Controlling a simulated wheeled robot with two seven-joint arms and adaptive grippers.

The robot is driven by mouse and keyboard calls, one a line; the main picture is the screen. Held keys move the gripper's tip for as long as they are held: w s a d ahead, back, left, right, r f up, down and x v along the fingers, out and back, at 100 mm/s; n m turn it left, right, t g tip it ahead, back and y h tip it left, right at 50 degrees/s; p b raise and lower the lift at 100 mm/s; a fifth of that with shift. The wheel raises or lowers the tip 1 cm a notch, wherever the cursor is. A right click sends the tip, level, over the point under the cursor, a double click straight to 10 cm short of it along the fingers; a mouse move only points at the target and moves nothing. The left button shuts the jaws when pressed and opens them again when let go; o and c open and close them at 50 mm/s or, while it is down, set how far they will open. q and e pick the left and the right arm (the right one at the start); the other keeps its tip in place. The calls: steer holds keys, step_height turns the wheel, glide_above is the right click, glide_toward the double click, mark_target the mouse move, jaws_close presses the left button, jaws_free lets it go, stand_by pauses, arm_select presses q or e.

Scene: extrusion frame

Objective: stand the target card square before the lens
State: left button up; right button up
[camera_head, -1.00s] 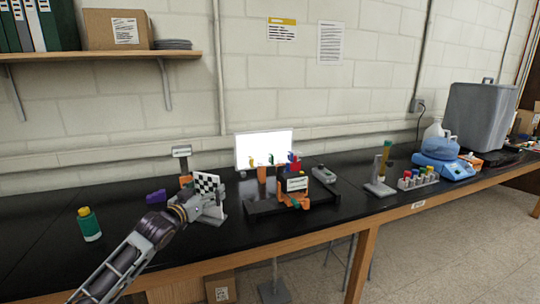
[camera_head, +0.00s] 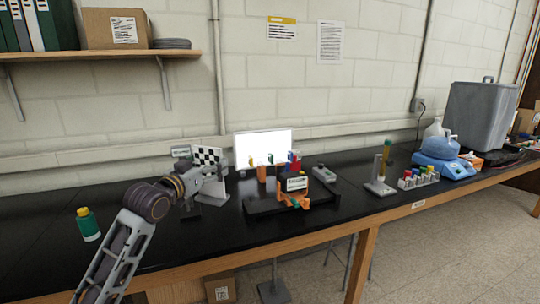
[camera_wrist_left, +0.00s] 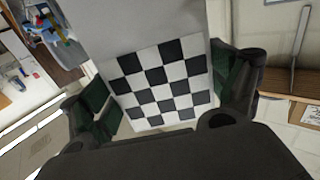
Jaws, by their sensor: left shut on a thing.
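The target card (camera_head: 207,156), a white plate with a black-and-white checker pattern, is held up above the left part of the black bench. Its lower white part (camera_head: 216,187) shows below my gripper. My left gripper (camera_head: 198,175) is shut on the card. In the left wrist view the checkered face (camera_wrist_left: 165,80) lies tilted between the two dark finger pads. A dark frame (camera_head: 262,207) with orange mounts (camera_head: 290,200) and a small labelled block stands to the right of the card. I cannot make out a lens. My right gripper is not in view.
A lit white panel (camera_head: 263,146) stands behind the frame. A green bottle with a yellow cap (camera_head: 88,224) is at the left. A small stand (camera_head: 381,185) and a tube rack (camera_head: 418,179) are at the right.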

mark_target(211, 157)
arm_select(q)
steer(key=shift+s+d+r, duration=0.15)
steer(key=shift+s+r, duration=0.05)
steer(key=shift+r, duration=0.25)
steer(key=shift+s+d+r, duration=0.1)
steer(key=shift+s+r, duration=0.1)
steer(key=shift+r, duration=0.2)
steer(key=shift+s+r+y, duration=0.2)
steer(key=shift+r+y, duration=0.1)
steer(key=shift+s+d+r+n, duration=0.15)
steer(key=shift+s+r+n, duration=0.15)
steer(key=shift+s, duration=0.1)
steer(key=shift+s+f+y, duration=0.1)
steer(key=shift+s+y, duration=0.2)
steer(key=shift+s+f+n+t+y, duration=0.3)
steer(key=shift+s+f, duration=0.4)
steer(key=shift+f, duration=0.15)
steer(key=s+a+f+n+y, duration=0.1)
steer(key=s+f, duration=0.4)
steer(key=f, duration=0.8)
steer(key=s+a+f+n+y, duration=0.1)
steer(key=s+f, duration=0.5)
steer(key=f, duration=0.7)
steer(key=s+a+f+n+y, duration=0.1)
steer(key=s+f, duration=0.4)
steer(key=f, duration=0.8)
steer(key=shift+s+a+f+t+y, duration=0.3)
steer(key=shift+a+f+y, duration=0.1)
steer(key=shift+y, duration=0.4)
